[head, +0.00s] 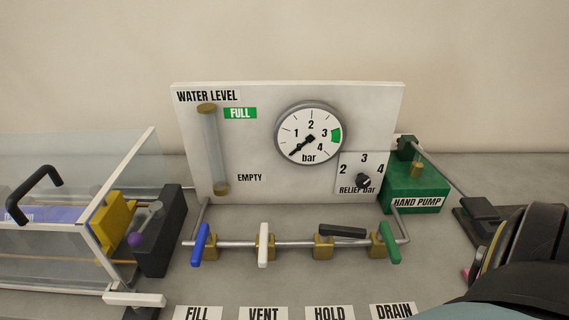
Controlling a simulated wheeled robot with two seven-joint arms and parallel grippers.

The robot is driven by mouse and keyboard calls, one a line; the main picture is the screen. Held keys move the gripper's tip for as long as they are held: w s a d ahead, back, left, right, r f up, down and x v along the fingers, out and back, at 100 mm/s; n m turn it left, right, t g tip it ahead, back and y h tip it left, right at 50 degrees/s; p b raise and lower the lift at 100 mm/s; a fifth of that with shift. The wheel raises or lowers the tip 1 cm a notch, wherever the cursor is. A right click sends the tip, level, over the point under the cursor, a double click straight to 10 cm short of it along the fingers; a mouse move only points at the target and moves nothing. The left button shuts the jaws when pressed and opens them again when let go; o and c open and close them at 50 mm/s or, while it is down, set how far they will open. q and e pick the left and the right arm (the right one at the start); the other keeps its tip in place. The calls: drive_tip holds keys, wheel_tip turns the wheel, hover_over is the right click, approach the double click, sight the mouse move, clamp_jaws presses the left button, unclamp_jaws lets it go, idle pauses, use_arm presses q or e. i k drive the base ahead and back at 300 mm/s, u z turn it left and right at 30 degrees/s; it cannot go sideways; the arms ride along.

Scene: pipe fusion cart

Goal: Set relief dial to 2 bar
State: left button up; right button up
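The relief dial (363,181) is a small black knob on the lower right of the white panel (260,185). Its scale reads 2 at left, 3 at top and 4 at right. The knob seems turned toward the upper right, between 3 and 4, but its mark is too small to read surely. The pressure gauge (310,133) above it has its needle at the lower left, at the low end. A dark rounded part of my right arm (525,245) fills the lower right corner, apart from the dial.
Blue (200,244), white (263,249), black (342,231) and green (390,243) valve levers line the pipe below the panel. The green hand pump (415,190) stands right of the dial, its lever reaching right. A clear-walled box (75,200) stands at left.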

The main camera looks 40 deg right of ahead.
sight(363, 181)
drive_tip(key=u, duration=0.9)
drive_tip(key=k, duration=1)
drive_tip(key=z, duration=0.75)
